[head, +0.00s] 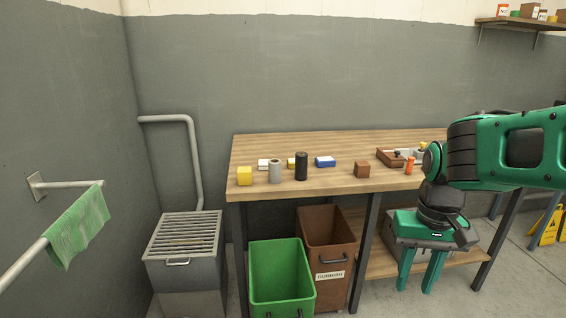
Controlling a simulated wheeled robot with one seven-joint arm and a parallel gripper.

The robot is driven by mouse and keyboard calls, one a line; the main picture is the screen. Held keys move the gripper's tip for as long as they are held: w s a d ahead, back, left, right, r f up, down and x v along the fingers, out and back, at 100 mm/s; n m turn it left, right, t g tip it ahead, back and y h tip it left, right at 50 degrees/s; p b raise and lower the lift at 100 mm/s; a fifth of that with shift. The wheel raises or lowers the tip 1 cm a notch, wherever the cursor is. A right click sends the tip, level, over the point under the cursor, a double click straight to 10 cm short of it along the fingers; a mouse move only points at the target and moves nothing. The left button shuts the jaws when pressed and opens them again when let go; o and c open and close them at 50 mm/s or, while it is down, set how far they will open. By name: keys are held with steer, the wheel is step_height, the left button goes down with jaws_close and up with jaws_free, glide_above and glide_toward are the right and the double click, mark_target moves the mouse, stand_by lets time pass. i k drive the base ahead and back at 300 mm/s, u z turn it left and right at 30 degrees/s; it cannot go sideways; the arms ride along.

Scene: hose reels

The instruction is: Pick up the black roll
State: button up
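The black roll (301,167) stands upright on the wooden workbench (338,184), near its front edge and left of the middle. A shorter grey roll (275,172) stands just left of it.
A yellow block (244,176), white box (264,164), blue box (325,162), brown block (362,169) and orange cylinder (409,166) are on the bench. A green bin (282,294) and brown bin (326,225) stand below. Bench space between blue box and brown block is clear.

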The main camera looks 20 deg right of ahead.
mark_target(302, 158)
steer(key=z, duration=0.05)
steer(key=i, duration=0.85)
